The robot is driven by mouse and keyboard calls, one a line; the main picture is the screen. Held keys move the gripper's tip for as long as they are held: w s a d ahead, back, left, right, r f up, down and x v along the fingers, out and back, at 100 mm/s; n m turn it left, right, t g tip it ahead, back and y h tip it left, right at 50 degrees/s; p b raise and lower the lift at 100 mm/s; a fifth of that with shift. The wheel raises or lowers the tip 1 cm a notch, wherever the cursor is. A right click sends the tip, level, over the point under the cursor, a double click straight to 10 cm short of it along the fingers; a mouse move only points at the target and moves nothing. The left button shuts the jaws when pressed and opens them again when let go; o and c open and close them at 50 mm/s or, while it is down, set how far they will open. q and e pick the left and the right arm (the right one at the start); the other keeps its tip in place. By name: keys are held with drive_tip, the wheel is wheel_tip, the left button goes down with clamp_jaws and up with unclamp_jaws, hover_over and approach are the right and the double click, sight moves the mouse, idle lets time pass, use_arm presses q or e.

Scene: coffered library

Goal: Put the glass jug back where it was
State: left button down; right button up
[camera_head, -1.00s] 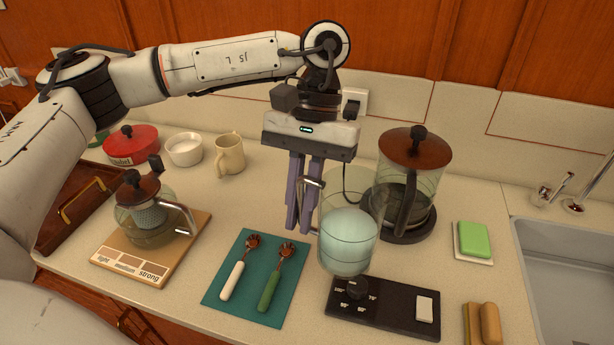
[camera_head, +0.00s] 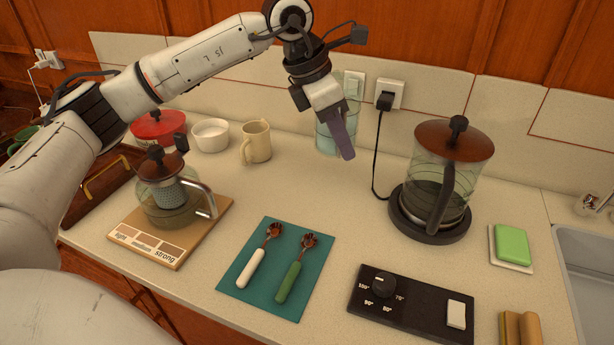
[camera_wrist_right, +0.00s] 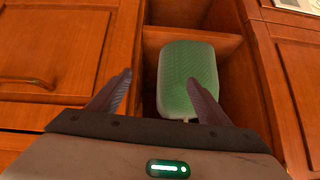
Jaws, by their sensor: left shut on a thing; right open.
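The glass jug (camera_head: 323,141), clear with pale blue contents, is at the back of the counter by the low tiled wall, right of the cream mug. It looks upright. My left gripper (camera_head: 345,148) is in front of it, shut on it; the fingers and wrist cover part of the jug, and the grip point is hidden. I cannot tell whether its base touches the counter. My right gripper (camera_wrist_right: 160,82) is open and empty in the right wrist view, above an open wooden compartment.
The cream mug (camera_head: 257,142) and white bowl (camera_head: 211,135) stand left of the jug. A kettle (camera_head: 446,180) on a dark base, with a cord to the wall, stands right. The counter between is clear. A green textured object (camera_wrist_right: 186,78) is in the compartment.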

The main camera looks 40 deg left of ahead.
sight(332, 157)
use_arm(q)
drive_tip(key=w+a+n, duration=0.1)
drive_tip(key=n, duration=0.1)
drive_tip(key=w+n+t+y, duration=0.1)
drive_tip(key=n, duration=0.1)
drive_tip(key=w+a+r+n+y+b, duration=0.1)
drive_tip(key=n, duration=0.2)
drive_tip(key=shift+w+a+r, duration=0.1)
drive_tip(key=shift+w+a, duration=0.1)
drive_tip(key=shift+a, duration=0.15)
drive_tip(key=shift+w+a+n+y, duration=0.25)
drive_tip(key=shift+a+n+y, duration=0.2)
drive_tip(key=shift+n, duration=0.25)
wheel_tip(332, 157, down, 10)
drive_tip(key=shift+r, duration=0.1)
drive_tip(key=c, duration=2.3)
unclamp_jaws()
drive_tip(key=shift+f, duration=0.2)
drive_tip(key=o, duration=0.5)
drive_tip(key=shift+c, duration=0.2)
drive_tip(key=shift+r, duration=0.1)
